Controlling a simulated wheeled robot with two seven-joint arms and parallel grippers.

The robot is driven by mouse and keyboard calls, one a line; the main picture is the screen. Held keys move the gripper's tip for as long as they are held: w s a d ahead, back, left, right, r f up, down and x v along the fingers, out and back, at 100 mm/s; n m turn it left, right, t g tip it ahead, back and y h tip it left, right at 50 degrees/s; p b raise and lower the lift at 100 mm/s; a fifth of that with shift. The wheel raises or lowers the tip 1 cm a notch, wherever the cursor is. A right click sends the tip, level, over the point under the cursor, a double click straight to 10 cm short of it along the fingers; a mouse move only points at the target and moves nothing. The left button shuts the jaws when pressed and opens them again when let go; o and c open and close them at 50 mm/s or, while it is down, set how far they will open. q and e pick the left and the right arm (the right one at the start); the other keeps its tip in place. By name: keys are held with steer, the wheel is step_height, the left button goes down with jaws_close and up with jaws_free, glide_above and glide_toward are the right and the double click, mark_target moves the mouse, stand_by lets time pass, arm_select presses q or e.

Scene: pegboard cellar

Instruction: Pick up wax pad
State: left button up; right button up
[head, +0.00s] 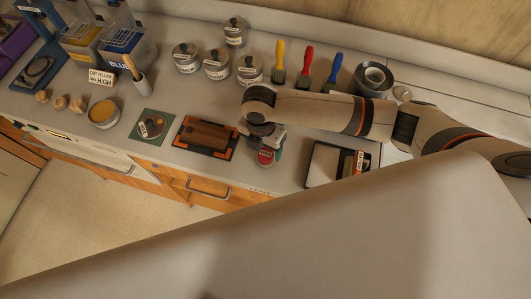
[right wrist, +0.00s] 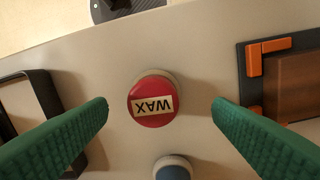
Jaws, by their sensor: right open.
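The wax pad (right wrist: 152,100) is a round red pad with a cream label reading WAX. It stands on the grey worktop near the front edge and shows in the head view (head: 266,157), just below my right gripper. My right gripper (right wrist: 160,106) is open, its green fingers spread to either side of the pad. I see a gap between the pad and each finger, so they look apart. My wrist hides part of the area around the pad in the head view (head: 264,143). My left gripper is not in view.
A blue round-topped thing (right wrist: 172,167) is close to the wax pad. A board with orange corners (head: 207,136) holds brown wood on one side; a black-framed tray (head: 314,167) is on the other. Lidded tins (head: 217,64) and coloured-handled tools (head: 306,61) stand behind.

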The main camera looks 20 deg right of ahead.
mark_target(265, 153)
steer(key=f, duration=0.2)
steer(key=f+p, duration=0.1)
steer(key=shift+s+d+f, duration=0.25)
steer(key=shift+d, duration=0.05)
steer(key=shift+w+f, duration=0.1)
steer(key=shift+f, duration=0.2)
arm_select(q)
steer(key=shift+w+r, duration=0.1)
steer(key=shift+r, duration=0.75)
arm_select(e)
steer(key=c, duration=1)
steer(key=shift+r, duration=0.1)
steer(key=shift+c, duration=0.2)
step_height(265, 153, up, 10)
steer(key=shift+f+b, duration=0.15)
steer(key=shift+b, duration=0.95)
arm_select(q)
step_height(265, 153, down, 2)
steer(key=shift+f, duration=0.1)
arm_select(e)
steer(key=shift+o, duration=1.1)
steer(key=shift+c, duration=1.1)
